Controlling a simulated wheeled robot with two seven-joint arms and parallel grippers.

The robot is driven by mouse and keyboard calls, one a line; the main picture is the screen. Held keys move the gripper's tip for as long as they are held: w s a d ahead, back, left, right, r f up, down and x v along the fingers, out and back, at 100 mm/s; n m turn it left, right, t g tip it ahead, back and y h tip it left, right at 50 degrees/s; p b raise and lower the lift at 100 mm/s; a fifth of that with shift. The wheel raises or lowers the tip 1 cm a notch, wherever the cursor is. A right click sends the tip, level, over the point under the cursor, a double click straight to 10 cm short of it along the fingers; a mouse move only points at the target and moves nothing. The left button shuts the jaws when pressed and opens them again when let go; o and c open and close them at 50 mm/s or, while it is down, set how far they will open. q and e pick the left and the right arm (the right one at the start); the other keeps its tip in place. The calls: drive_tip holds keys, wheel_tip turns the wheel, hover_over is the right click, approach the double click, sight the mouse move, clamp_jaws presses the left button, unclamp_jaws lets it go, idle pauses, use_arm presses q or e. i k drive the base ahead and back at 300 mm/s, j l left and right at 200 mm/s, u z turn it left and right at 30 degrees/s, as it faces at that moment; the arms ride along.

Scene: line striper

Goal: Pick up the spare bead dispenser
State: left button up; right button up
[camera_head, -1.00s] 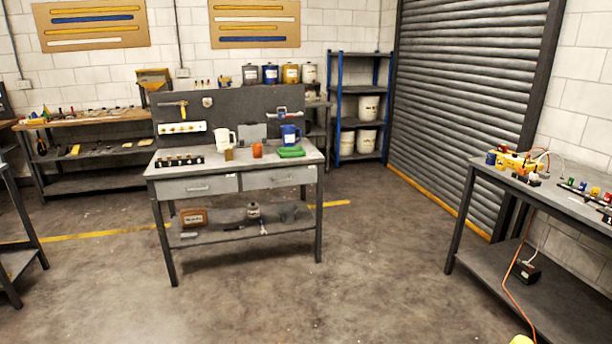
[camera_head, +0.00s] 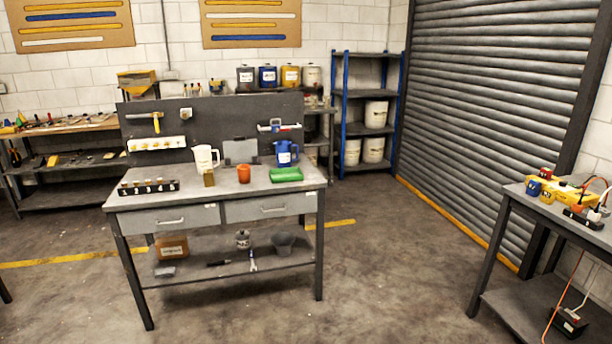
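I cannot tell for sure which thing is the spare bead dispenser. A yellow hopper-like box (camera_head: 137,83) stands at the back left, partly hidden behind the grey workbench's back panel. On the workbench (camera_head: 170,201) stand a white jug (camera_head: 205,160), a small tan block (camera_head: 209,178), an orange cup (camera_head: 244,174), a blue jug (camera_head: 286,154), a green cloth-like item (camera_head: 286,175) and a black numbered rack (camera_head: 148,187). Its lower shelf holds a brown box (camera_head: 172,247), a small labelled can (camera_head: 242,239) and a grey cup (camera_head: 283,243). Neither gripper shows.
A table (camera_head: 545,208) with a yellow device (camera_head: 555,189) stands at the right. A blue-posted shelf (camera_head: 343,120) with white buckets stands at the back by the roller shutter (camera_head: 490,110). The floor (camera_head: 390,280) between workbench and right table is clear.

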sight(208, 175)
drive_tip(key=i, duration=1.75)
